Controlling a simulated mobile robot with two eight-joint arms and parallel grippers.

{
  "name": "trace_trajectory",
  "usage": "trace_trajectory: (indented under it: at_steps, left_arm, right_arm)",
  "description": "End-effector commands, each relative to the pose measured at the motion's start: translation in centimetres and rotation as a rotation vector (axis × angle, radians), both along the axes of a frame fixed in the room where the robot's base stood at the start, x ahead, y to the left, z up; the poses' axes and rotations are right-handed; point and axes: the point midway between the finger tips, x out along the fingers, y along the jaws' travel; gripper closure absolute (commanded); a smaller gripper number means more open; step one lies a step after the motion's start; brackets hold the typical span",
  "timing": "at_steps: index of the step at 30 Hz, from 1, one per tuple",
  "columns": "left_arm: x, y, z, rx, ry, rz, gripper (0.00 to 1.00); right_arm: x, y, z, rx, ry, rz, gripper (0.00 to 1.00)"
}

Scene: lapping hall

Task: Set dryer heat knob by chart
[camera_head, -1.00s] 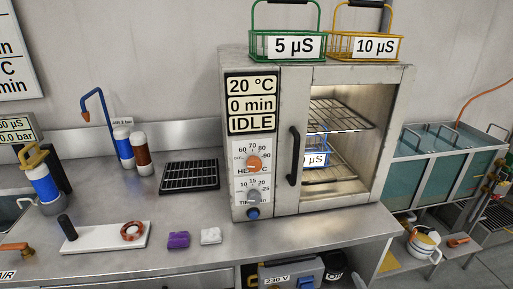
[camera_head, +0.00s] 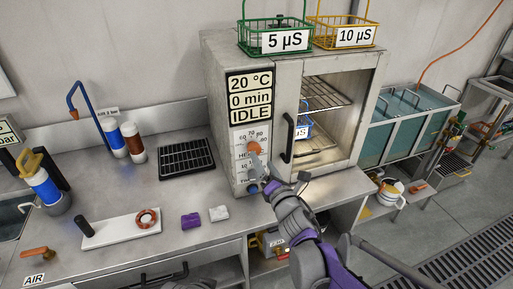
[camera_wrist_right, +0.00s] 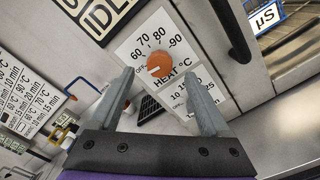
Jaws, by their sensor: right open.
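The dryer (camera_head: 220,88) stands on the bench, and its display (camera_head: 250,98) reads 20 °C, 0 min, IDLE. The orange heat knob (camera_head: 253,147) is on its front panel; it also shows in the right wrist view (camera_wrist_right: 159,64), with a scale around it from OFF through 60, 70 and 80 to 90. I cannot tell where its pointer stands. My right gripper (camera_wrist_right: 162,82) is open, its fingers on either side of the knob in that view; in the head view the gripper (camera_head: 262,170) is just below the knob. A chart (camera_wrist_right: 35,85) of temperatures and minutes shows at left, tilted. My left gripper is not in view.
The dryer's black door handle (camera_head: 289,138) is right of the knobs. Green (camera_head: 275,38) and yellow (camera_head: 345,35) baskets stand on top. A black rack (camera_head: 186,158), purple block (camera_head: 191,221) and white block (camera_head: 219,213) lie on the bench to the left.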

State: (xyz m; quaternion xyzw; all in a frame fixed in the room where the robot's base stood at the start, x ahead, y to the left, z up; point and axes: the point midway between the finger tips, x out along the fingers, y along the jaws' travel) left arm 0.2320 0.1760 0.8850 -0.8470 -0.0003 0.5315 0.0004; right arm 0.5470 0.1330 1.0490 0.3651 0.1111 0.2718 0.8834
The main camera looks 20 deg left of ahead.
Motion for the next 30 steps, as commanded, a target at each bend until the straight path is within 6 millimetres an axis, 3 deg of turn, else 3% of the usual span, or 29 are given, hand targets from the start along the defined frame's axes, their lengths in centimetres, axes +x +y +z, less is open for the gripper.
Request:
trace_trajectory:
  at_steps: [3,10,23,30]
  left_arm:
    - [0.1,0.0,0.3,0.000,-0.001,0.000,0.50]
    - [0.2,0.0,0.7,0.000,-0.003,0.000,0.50]
    - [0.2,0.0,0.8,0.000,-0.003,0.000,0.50]
    - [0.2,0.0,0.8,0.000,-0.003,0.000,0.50]
  right_arm:
    - [2.1,1.4,0.1,0.001,0.001,0.000,0.19]
    - [4.9,3.3,0.1,0.001,0.002,-0.001,0.19]
    - [5.8,3.9,0.0,0.002,0.003,-0.001,0.19]
    - [5.8,3.8,0.0,0.002,0.002,-0.002,0.61]
